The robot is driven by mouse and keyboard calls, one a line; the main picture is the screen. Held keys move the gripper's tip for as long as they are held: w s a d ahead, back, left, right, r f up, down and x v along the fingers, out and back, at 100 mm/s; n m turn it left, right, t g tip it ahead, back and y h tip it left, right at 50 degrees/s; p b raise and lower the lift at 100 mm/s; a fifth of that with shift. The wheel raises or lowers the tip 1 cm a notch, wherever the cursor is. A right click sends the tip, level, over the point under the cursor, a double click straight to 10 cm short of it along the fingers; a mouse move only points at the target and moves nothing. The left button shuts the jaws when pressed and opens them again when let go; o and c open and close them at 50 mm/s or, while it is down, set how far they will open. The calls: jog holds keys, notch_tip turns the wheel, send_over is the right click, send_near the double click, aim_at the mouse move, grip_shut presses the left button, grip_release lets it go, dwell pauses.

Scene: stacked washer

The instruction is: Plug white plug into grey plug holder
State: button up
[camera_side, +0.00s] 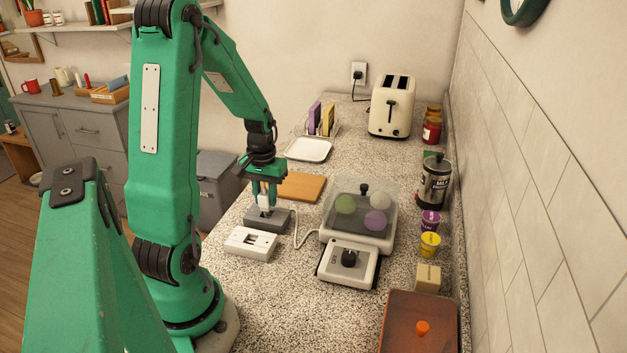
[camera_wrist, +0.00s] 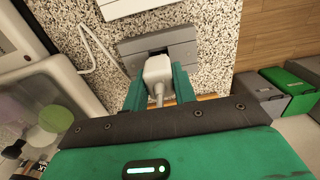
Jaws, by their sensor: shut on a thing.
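My gripper (camera_side: 265,197) is shut on the white plug (camera_side: 264,203), held upright directly over the grey plug holder (camera_side: 268,222). In the wrist view the white plug (camera_wrist: 158,69) sits between the two green fingers (camera_wrist: 158,82), and its cord runs back toward me. The grey plug holder (camera_wrist: 190,40) is just beyond the plug, with a dark recess partly covered by the plug. The plug's lower end is at or very close to the holder's top. I cannot tell whether its prongs are inside.
A white socket block (camera_side: 250,243) lies in front of the holder. A wooden board (camera_side: 303,187) and white tray (camera_side: 309,149) lie behind. A toaster (camera_side: 391,112) stands at the back.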

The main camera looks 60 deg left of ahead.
jog(key=shift+f, duration=1.4)
dwell(1.4)
jog(key=shift+a, duration=0.1)
jog(key=o, duration=1.1)
jog(key=shift+c, duration=0.2)
jog(key=shift+r, duration=0.1)
jog(key=shift+r, duration=3.85)
